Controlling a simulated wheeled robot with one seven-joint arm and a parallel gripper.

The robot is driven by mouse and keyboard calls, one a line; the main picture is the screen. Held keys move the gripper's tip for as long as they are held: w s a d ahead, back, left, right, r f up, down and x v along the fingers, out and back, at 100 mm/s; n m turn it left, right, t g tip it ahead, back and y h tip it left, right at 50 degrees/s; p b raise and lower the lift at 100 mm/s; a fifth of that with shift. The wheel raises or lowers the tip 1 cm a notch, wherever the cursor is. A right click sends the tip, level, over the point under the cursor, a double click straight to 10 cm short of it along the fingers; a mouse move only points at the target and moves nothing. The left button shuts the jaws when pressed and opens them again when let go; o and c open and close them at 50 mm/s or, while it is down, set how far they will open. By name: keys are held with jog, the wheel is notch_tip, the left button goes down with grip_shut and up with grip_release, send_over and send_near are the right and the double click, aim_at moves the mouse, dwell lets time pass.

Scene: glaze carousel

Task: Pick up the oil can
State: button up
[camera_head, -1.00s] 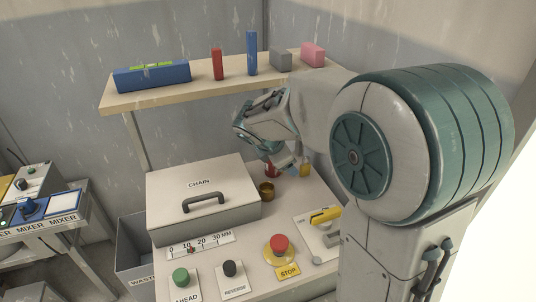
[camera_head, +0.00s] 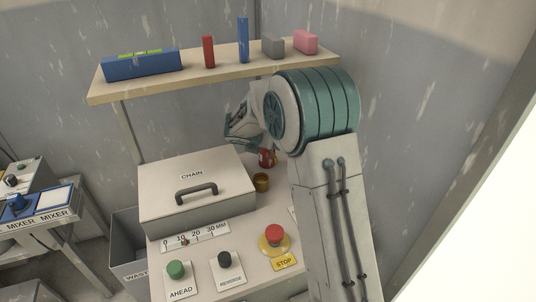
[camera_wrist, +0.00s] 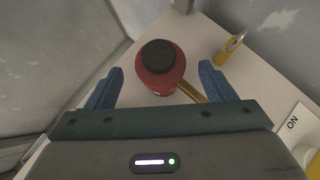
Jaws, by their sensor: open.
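The oil can (camera_wrist: 158,82) is red with a round black cap, seen from above in the wrist view. A brass-coloured strip (camera_wrist: 189,91) reaches from its side to the lower right. In the head view the can (camera_head: 265,159) shows only partly, beside my arm behind the chain box. My gripper (camera_wrist: 160,73) is open, one blue finger on each side of the can. Gaps show between both fingers and the can. The can's lower part is hidden beneath its cap and body.
A shelf (camera_head: 215,78) with blocks hangs above. The red stop button (camera_head: 274,234) is at the bench front.

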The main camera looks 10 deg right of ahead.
jog(key=x, duration=0.5)
jog(key=shift+w+d, duration=0.1)
jog(key=shift+w, duration=0.05)
jog(key=c, duration=1.1)
